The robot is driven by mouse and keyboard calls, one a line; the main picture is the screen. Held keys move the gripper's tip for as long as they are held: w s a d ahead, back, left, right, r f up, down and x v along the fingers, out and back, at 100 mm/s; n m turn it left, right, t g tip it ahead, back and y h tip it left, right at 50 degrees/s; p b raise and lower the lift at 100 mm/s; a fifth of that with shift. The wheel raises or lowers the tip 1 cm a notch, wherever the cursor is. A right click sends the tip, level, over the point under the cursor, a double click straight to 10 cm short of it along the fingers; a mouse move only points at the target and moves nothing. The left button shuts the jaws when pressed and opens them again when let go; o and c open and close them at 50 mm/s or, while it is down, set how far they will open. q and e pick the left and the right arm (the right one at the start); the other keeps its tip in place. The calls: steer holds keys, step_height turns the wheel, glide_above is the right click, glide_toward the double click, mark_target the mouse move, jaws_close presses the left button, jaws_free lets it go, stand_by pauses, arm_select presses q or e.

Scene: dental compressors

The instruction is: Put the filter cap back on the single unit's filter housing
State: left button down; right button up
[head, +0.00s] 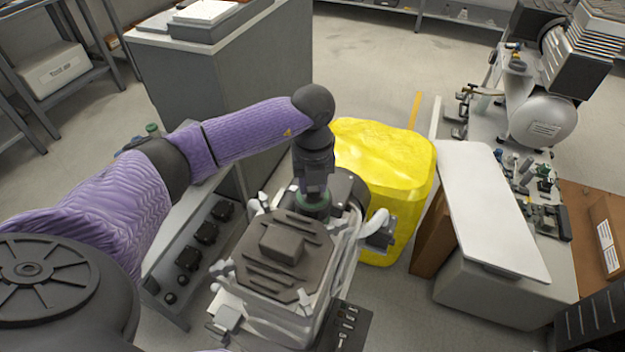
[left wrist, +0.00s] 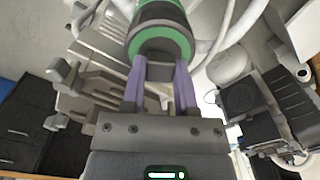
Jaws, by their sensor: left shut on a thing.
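My left gripper (head: 315,186) points down at the back of the single compressor unit (head: 283,262), which has a dark ribbed top. The gripper is shut on the filter cap (head: 317,204), a dark round piece with a green band. In the left wrist view, the purple fingers of the left gripper (left wrist: 160,72) close on the near end of the green-banded cap (left wrist: 161,40). The cap is at the unit's rear edge, close to pale tubes. The filter housing is hidden or cannot be told apart, so I cannot tell whether the cap touches it. My right gripper is not in view.
A yellow wrapped bundle (head: 385,175) stands just behind the unit. A grey cabinet (head: 220,85) is at the back left. A bench with a white board (head: 490,208) and another compressor (head: 543,121) is on the right. Bare floor shows at the back middle.

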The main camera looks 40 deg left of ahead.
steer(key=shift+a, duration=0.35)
arm_select(q)
steer(key=shift+f, duration=0.1)
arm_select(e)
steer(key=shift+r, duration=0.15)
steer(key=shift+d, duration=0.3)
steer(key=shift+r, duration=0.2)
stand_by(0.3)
